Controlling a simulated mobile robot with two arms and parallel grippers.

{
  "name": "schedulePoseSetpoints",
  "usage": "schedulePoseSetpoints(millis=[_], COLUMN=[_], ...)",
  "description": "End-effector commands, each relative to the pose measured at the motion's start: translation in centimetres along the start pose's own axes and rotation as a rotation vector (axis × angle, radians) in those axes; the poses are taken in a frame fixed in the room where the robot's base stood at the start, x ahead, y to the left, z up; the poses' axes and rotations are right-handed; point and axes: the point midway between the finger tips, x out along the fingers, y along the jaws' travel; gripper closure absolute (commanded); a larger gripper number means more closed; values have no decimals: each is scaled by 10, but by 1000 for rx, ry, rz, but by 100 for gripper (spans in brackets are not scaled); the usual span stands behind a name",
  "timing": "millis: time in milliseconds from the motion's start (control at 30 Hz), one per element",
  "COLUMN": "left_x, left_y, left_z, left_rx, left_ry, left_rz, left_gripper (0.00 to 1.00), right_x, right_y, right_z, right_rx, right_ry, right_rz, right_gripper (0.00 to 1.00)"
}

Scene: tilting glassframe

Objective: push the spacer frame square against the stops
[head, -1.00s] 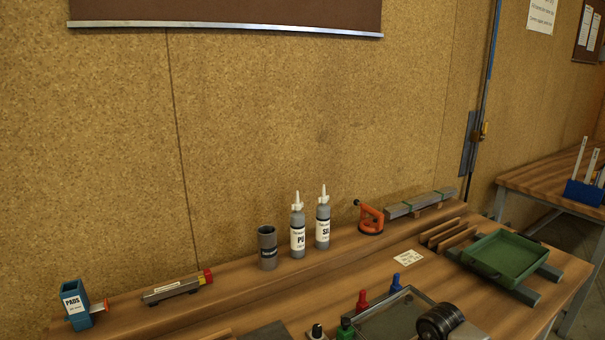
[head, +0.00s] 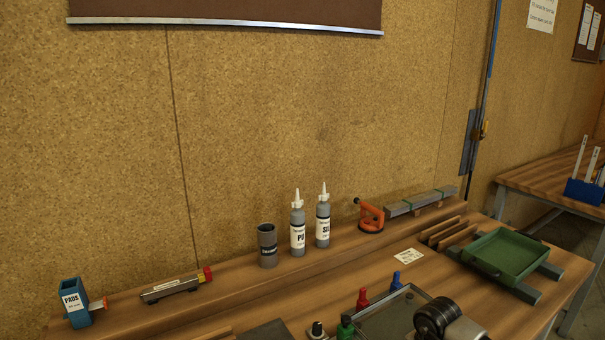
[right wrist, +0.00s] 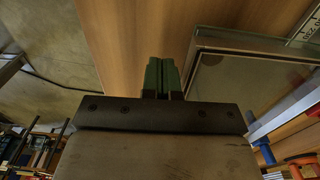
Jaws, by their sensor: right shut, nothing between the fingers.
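A grey metal frame edge (head: 384,297) around a dark pane shows at the bottom of the head view, cut off by the picture's edge. Its near corner also shows in the right wrist view (right wrist: 250,42); I cannot tell spacer frame from surrounding rim there. Red (head: 363,300), blue (head: 396,282) and green (head: 346,327) knobbed pieces stand along it; which are stops is unclear. My right gripper (right wrist: 161,65) is shut and empty, its green fingertips over bare wood just left of the frame's side. Contact is not clear. My left gripper is not in view.
A green tray (head: 468,259) lies at the bench's right, with wooden strips (head: 440,234) beside it. Two bottles (head: 298,235), a grey cup (head: 267,246) and an orange suction lifter (head: 369,216) stand at the back. A blue pads box (head: 75,306) is at left.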

Motion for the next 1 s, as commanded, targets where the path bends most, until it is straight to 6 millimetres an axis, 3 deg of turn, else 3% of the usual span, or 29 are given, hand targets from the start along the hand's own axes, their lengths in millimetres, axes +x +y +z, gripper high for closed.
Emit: schedulePoseSetpoints(millis=[1000], left_x=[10], left_y=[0], left_z=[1], left_rx=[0], left_ry=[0], left_rz=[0], left_gripper=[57], right_x=[0], right_y=[-10], right_z=[0], right_rx=[0], right_ry=[0], right_rz=[0], right_gripper=[100])
